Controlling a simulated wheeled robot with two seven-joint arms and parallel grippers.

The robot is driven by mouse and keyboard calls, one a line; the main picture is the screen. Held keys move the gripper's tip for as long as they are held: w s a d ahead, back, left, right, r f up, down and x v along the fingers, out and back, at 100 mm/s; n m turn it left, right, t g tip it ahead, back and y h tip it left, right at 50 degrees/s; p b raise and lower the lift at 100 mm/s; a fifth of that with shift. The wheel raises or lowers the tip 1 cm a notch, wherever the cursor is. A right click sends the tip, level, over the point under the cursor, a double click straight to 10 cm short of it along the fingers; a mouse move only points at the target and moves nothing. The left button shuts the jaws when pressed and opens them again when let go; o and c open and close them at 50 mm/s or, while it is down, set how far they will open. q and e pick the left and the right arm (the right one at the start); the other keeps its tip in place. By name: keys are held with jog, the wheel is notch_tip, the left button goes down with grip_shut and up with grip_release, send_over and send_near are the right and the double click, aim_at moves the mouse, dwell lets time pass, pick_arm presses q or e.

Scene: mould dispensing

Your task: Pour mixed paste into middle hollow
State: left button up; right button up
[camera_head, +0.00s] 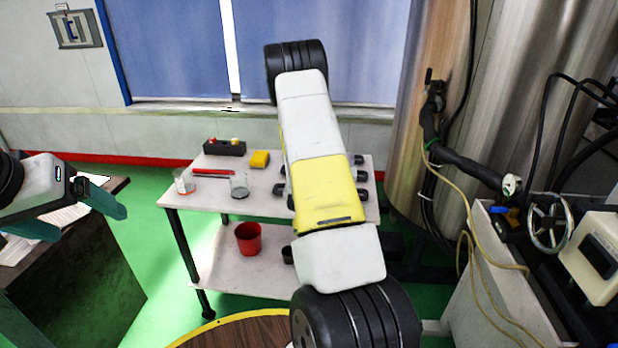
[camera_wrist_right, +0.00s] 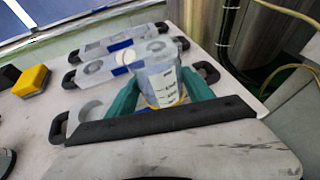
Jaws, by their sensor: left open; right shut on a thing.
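My right gripper (camera_wrist_right: 160,88) is shut on a clear beaker (camera_wrist_right: 162,72) with dark markings and a yellowish band near its lower end. It holds the beaker over pale moulds with black handles; whether any paste is flowing cannot be told. The far mould (camera_wrist_right: 108,45) and one nearer (camera_wrist_right: 88,69) show blue parts. The nearest mould (camera_wrist_right: 88,110) shows a round grey hollow and is mostly hidden by the gripper and beaker. In the head view my right arm hides its gripper and most of the moulds. My left gripper (camera_head: 85,215) is open and empty at the left.
The white table (camera_head: 280,210) also holds a glass cup (camera_head: 239,185), a cup with red on it (camera_head: 184,182), a red rod (camera_head: 213,173), a yellow block (camera_head: 260,158) and a black holder (camera_head: 224,148). A red bucket (camera_head: 248,238) stands on the lower shelf. A steel tank (camera_head: 420,150) stands right.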

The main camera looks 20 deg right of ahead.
dwell(0.3)
jog(key=shift+w+a+r+n+g, duration=0.3)
jog(key=shift+w+r+n+g, duration=0.1)
jog(key=shift+n+g, duration=0.15)
jog(key=shift+s+d+r+n+g+h, duration=0.2)
jog(key=shift+s+n+g+h, duration=0.15)
jog(key=shift+n, duration=0.3)
jog(key=shift+s+d+r+n+g, duration=0.1)
jog(key=shift+r+n+g, duration=0.05)
jog(key=shift+n+g, duration=0.35)
jog(key=shift+h, duration=0.35)
jog(key=shift+s+r+n+g, duration=0.1)
jog(key=shift+n+g, duration=0.4)
jog(key=shift+n, duration=0.1)
